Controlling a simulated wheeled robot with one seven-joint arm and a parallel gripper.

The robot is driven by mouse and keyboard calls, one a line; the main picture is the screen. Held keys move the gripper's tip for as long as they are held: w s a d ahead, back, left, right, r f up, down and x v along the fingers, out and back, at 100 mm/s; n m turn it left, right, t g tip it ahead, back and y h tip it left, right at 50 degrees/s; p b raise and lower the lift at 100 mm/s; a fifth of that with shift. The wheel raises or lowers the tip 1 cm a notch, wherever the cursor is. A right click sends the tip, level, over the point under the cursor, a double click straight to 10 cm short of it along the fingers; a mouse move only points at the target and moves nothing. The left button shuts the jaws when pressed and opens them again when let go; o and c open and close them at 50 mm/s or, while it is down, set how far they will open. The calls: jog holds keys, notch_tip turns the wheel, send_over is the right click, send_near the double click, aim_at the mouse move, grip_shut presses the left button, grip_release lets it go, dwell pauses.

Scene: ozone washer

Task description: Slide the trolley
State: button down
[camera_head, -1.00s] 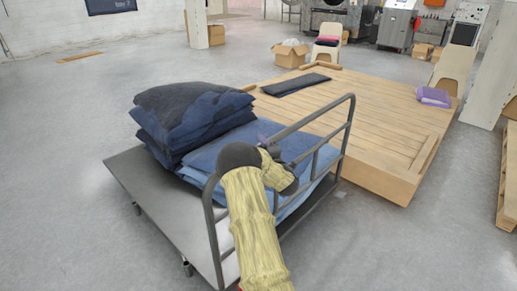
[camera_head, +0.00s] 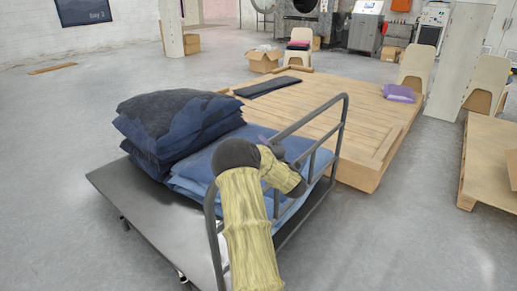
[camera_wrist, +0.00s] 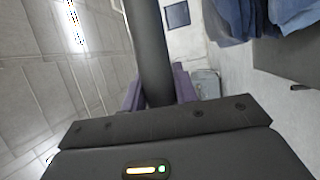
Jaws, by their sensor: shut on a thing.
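The grey flat-bed trolley (camera_head: 125,192) stands on the floor in front of me, with its tubular handle frame (camera_head: 342,125) on my side. It carries stacks of folded denim: dark blue (camera_head: 178,128) at the left and lighter blue (camera_head: 205,170) at the right. In the head view my arm reaches over the frame and hides part of it, and my gripper is mostly hidden behind my wrist. In the wrist view my gripper (camera_wrist: 158,98) is shut around the dark handle bar (camera_wrist: 148,45), with its purple fingers on either side.
A low wooden platform (camera_head: 370,165) stands close beyond the trolley's right side, with a dark folded cloth (camera_head: 268,87) on it. Another wooden pallet (camera_head: 480,155) is at the right. Chairs (camera_head: 415,68) and a white pillar (camera_head: 455,60) stand behind.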

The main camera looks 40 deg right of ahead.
jog(key=shift+s+d+r, duration=0.15)
jog(key=shift+r, duration=0.05)
jog(key=c, duration=1.1)
grip_release()
jog(key=shift+s+d, duration=0.1)
jog(key=shift+f, duration=0.1)
jog(key=v, duration=1.7)
jog(key=shift+f+b, duration=0.2)
jog(key=shift+b, duration=0.1)
jog(key=shift+s, duration=0.1)
